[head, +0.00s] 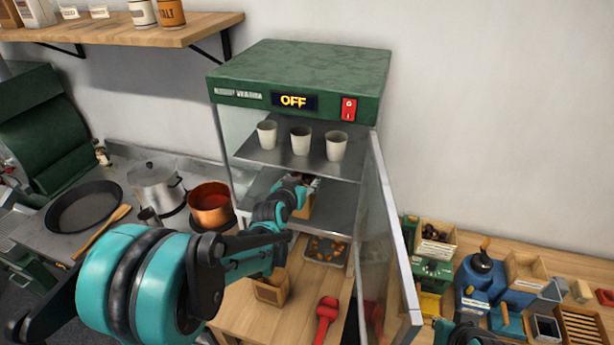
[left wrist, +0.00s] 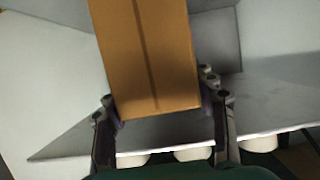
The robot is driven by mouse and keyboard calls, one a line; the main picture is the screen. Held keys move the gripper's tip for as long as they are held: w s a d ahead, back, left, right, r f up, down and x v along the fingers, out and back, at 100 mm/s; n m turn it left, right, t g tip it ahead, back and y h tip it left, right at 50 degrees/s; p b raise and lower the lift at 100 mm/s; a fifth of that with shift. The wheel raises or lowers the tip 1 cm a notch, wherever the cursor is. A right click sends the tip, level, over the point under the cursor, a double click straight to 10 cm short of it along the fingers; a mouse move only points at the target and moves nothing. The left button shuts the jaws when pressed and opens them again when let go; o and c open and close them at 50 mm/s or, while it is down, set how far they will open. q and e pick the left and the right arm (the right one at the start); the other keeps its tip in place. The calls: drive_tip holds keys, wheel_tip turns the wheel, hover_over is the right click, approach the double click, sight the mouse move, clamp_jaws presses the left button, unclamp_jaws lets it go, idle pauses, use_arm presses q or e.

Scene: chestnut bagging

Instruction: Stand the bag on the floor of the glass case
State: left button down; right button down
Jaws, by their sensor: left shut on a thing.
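The glass case (head: 296,75) has a green top and a display reading OFF. Its glass door (head: 388,230) stands open to the right. My left gripper (head: 300,187) reaches inside, below the shelf with the cups, and is shut on the brown bag (head: 307,208). In the left wrist view the bag (left wrist: 150,60) is between the two fingers (left wrist: 162,118), slightly tilted in the picture. The metal floor of the case (head: 335,212) is under the bag; I cannot tell whether they touch. Of my right arm, only a dark and teal part shows at the bottom edge.
Three white cups (head: 301,140) stand on the upper shelf (head: 280,157). Below the case are a tray (head: 325,262), a brown open container (head: 271,290) and a red scoop (head: 326,312). Pots and a pan (head: 84,207) are left; boxes and tools crowd the right.

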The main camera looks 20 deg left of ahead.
sight(307, 176)
use_arm(q)
drive_tip(key=shift+x, duration=2.15)
drive_tip(key=c, duration=0.5)
unclamp_jaws()
drive_tip(key=shift+f, duration=0.1)
drive_tip(key=shift+c, duration=0.2)
